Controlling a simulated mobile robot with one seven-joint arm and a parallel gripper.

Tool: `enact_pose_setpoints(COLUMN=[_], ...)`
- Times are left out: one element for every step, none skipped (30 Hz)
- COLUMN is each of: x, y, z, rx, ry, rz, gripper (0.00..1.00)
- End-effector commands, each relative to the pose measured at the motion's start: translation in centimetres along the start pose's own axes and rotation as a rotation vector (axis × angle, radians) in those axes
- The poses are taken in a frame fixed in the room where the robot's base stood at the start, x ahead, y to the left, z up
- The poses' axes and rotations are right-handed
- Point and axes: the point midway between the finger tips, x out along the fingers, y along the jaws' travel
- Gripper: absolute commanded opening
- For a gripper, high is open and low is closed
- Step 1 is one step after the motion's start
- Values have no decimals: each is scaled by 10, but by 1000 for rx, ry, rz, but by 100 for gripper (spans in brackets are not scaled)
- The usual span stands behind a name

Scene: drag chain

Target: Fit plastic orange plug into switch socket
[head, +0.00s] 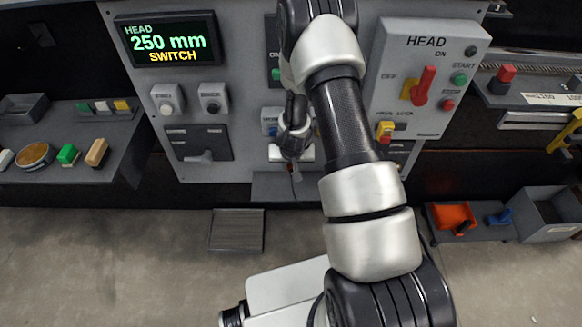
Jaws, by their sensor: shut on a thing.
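My gripper (295,145) is at the lower middle of the grey switch panel (240,90), just left of my forearm. It appears closed, with a small orange-red bit at its lower end, which I take to be the orange plug (296,175). Most of the plug is hidden or too small to make out. A small blue-marked unit (270,119), possibly the switch socket, sits on the panel beside my gripper. My arm and gripper partly cover this area, so I cannot tell whether the plug touches a socket.
A display (167,42) reads "HEAD 250 mm SWITCH". A box with a red rotary handle (424,86) is right of my arm. The left shelf (70,172) holds small blocks. The right shelf (478,235) holds an orange item (455,217), a blue item (500,216) and a grey bin (547,214).

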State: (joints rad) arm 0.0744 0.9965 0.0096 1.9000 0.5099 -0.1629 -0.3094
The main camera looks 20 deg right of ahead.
Motion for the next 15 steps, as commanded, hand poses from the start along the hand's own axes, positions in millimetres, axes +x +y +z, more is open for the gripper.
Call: enact_pose_setpoints(x=[1, 1, 2, 2, 2, 2, 2, 3, 3, 3, 3, 3, 3, 3, 3], y=[0, 0, 0, 0, 0, 0, 0, 0, 0, 0, 0, 0, 0, 0, 0], z=[-1, -2, -3, -4, -4, -5, -6, -6, -7, -7, -7, -8, -8, -8, -8], rx=[0, 0, 0, -1, -1, -1, -1, -1, -1, -1, -1, -1, -1, -1, -1], ry=[1, 1, 1, 0, 0, 0, 0, 0, 0, 0, 1, 1, 1, 1, 1], rz=[0, 0, 0, -1, -1, -1, -1, -1, -1, -1, -1, -1, -1, -1, -1], gripper=[0, 0, 0, 0, 0, 0, 0, 0, 0, 0, 0, 23, 28, 33, 39])
